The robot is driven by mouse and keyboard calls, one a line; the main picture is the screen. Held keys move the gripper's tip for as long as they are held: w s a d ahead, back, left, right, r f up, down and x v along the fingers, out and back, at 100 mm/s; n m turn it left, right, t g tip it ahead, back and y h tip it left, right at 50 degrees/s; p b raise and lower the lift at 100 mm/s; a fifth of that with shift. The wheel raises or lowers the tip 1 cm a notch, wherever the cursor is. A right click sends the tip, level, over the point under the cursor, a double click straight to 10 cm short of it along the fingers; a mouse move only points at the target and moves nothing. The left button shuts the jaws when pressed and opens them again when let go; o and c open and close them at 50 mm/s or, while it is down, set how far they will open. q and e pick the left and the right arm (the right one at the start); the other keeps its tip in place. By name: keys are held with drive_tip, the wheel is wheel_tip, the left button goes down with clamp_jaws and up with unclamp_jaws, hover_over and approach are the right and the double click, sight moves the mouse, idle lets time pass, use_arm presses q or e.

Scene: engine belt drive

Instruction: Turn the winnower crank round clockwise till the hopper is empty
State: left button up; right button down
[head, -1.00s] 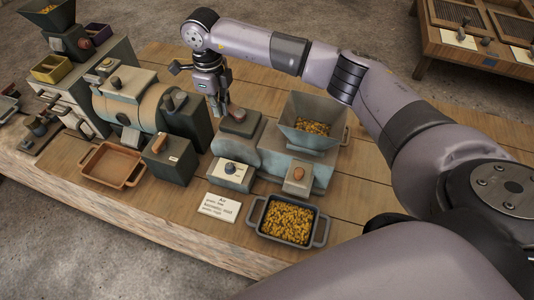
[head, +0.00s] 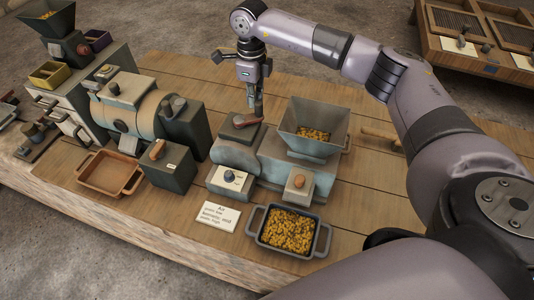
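The winnower is the blue-grey machine (head: 262,155) at the middle of the bench. Its flared hopper (head: 331,117) holds some yellow grain (head: 313,134) at the bottom. A reddish-brown knob or handle (head: 245,120) sits on the dark block at its back left. A wooden bar (head: 381,139) shows right of the hopper; I cannot tell which of these is the crank. My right gripper (head: 256,109) points down just above the knob, fingers close together; I cannot tell whether it touches or grips it. My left gripper is not in view.
A grey tray (head: 323,240) full of yellow grain stands before the winnower, beside a written card (head: 216,216). An orange drum machine (head: 130,112) and an empty brown tray (head: 104,190) stand left. The back of the bench (head: 185,68) is clear.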

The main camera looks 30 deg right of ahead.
drive_tip(key=shift+s, duration=1.4)
drive_tip(key=shift+r+p, duration=2.5)
drive_tip(key=shift+r, duration=1.55)
drive_tip(key=shift+f, duration=0.15)
